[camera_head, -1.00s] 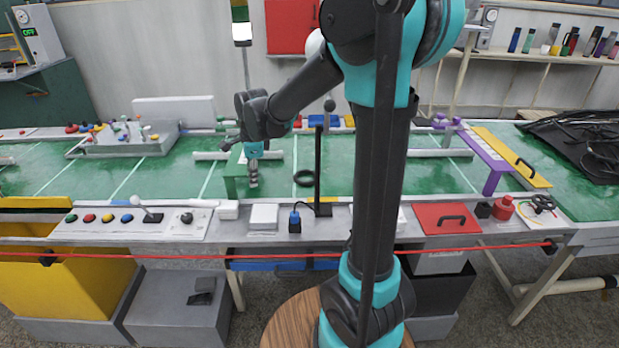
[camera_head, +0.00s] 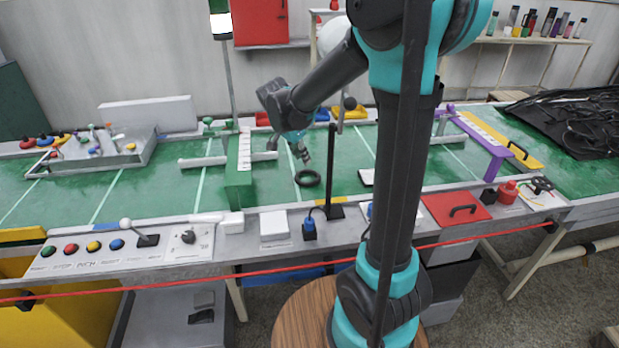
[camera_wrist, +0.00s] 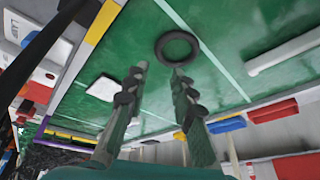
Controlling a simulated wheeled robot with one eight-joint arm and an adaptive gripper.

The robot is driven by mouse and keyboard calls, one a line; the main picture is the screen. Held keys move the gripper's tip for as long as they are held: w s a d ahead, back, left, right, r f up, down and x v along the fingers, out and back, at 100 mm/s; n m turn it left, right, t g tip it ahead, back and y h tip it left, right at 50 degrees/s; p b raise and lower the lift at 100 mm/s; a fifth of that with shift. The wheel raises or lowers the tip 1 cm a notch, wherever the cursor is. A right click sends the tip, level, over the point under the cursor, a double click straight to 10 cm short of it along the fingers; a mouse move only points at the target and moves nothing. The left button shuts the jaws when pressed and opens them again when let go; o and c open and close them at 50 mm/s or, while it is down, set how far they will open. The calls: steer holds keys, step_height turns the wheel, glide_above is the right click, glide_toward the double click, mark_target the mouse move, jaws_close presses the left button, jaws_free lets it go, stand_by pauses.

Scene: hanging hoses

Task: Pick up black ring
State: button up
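The black ring (camera_head: 308,178) lies flat on the green table top, just left of the foot of a black post. In the wrist view the black ring (camera_wrist: 177,47) is whole and unobstructed, a little beyond the fingertips. My gripper (camera_head: 303,154) is above the table, slightly behind and above the ring in the head view, and does not touch it. In the wrist view the two fingers of my gripper (camera_wrist: 160,68) are apart with nothing between them.
A black post (camera_head: 331,165) stands close right of the ring. A green block (camera_head: 239,180) stands to its left. A white bar (camera_wrist: 285,52) and a white plate (camera_wrist: 103,88) lie on the table. A control panel (camera_head: 130,246) runs along the front edge.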

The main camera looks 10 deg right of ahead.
mark_target(311, 183)
steer(key=x, duration=1.4)
steer(key=shift+w+d+f, duration=0.1)
steer(key=shift+w+f, duration=0.05)
steer(key=shift+w, duration=0.05)
jaws_close()
